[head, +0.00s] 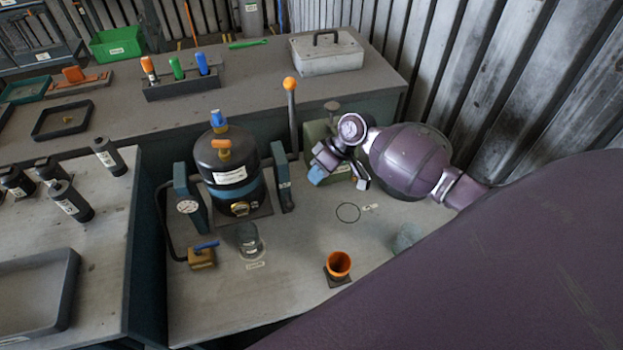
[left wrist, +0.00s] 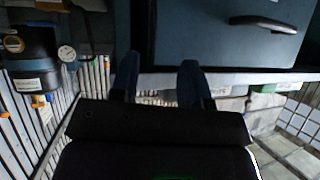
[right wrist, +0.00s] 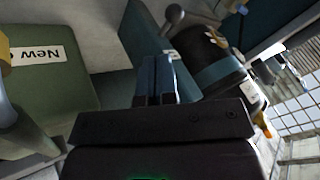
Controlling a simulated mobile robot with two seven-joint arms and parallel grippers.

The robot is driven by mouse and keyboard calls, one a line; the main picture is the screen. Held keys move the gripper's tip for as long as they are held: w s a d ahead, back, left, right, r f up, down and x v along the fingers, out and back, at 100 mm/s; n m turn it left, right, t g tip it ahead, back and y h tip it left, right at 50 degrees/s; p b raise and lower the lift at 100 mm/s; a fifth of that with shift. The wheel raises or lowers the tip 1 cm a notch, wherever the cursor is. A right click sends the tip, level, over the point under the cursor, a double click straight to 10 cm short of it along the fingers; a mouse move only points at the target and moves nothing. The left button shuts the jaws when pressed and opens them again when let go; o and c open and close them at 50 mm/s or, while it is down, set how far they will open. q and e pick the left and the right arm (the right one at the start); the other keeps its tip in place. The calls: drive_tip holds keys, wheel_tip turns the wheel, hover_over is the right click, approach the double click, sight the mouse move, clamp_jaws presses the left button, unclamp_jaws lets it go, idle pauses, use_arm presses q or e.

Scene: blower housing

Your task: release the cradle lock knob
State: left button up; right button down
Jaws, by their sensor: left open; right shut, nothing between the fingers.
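The black cylindrical housing (head: 226,180) with a blue band stands upright between two teal cradle uprights (head: 283,176). A grey rounded knob on a short stem (right wrist: 173,15) shows beside the teal upright in the right wrist view; I cannot tell whether it is the cradle lock knob. My right gripper (head: 318,176) is shut and empty, in front of the green box (right wrist: 50,75) and right of the cradle, apart from the housing. My left gripper (left wrist: 160,72) is open and empty, low beside a teal cabinet front (left wrist: 225,35); the head view does not show it.
A tall lever with an orange ball (head: 290,84) rises behind the cradle. In front stand a small dark cylinder (head: 248,238), a blue-handled valve (head: 202,256) and an orange cup (head: 339,264). My purple arm covers the lower right.

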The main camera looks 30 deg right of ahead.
sight(288, 202)
drive_tip(key=x, duration=0.8)
drive_tip(key=shift+f, duration=0.2)
drive_tip(key=shift+a, duration=0.15)
